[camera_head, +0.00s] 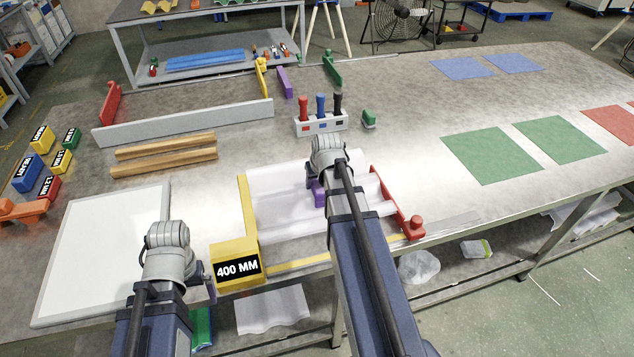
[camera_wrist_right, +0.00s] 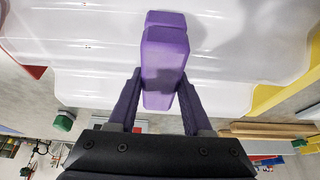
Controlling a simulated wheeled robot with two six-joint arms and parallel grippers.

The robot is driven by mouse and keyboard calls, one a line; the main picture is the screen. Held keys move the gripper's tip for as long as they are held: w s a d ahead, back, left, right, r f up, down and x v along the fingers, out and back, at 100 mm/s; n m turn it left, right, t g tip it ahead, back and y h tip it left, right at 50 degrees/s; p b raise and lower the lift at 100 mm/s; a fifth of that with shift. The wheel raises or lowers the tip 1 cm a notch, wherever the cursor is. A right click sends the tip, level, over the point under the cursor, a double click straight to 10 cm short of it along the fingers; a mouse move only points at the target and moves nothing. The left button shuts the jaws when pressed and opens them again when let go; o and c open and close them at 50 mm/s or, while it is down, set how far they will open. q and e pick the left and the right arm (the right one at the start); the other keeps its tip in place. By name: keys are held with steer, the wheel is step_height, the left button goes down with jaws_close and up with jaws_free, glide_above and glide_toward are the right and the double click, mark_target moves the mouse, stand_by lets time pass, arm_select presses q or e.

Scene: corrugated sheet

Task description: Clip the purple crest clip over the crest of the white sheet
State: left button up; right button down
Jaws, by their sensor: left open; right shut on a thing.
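The white corrugated sheet (camera_head: 285,212) lies on the table between a yellow stop block marked 400 MM (camera_head: 236,262) and a red stop (camera_head: 397,205). It fills the top of the right wrist view (camera_wrist_right: 80,40). The purple crest clip (camera_wrist_right: 165,55) is between the fingers of my right gripper (camera_wrist_right: 160,98), which is shut on it over the sheet. In the head view the clip (camera_head: 318,193) is partly hidden by my right arm. I cannot tell whether it touches the crest. My left gripper (camera_head: 205,283) is open and empty, left of the yellow block near the front edge.
A white board (camera_head: 105,245) lies at the left. Behind the sheet are wooden strips (camera_head: 165,153), a grey rail (camera_head: 185,124) and a white holder with markers (camera_head: 320,124). Green mats (camera_head: 490,154) lie at the right. The table between sheet and mats is mostly clear.

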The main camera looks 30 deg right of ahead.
steer(key=shift+s+a+f+b, duration=0.2)
steer(key=shift+s+f+b, duration=0.15)
steer(key=shift+f+b, duration=0.05)
steer(key=c, duration=0.6)
jaws_free()
steer(key=o, duration=0.3)
steer(key=shift+o, duration=0.3)
steer(key=shift+s+r+p, duration=0.1)
steer(key=shift+r+p, duration=0.3)
steer(key=shift+p, duration=0.15)
steer(key=p+v, duration=0.7)
steer(key=shift+d+r, duration=0.1)
steer(key=shift+r, duration=0.2)
steer(key=shift+f, duration=0.15)
steer(key=b+x, duration=0.7)
steer(key=shift+w+f, duration=0.2)
steer(key=shift+w, duration=0.05)
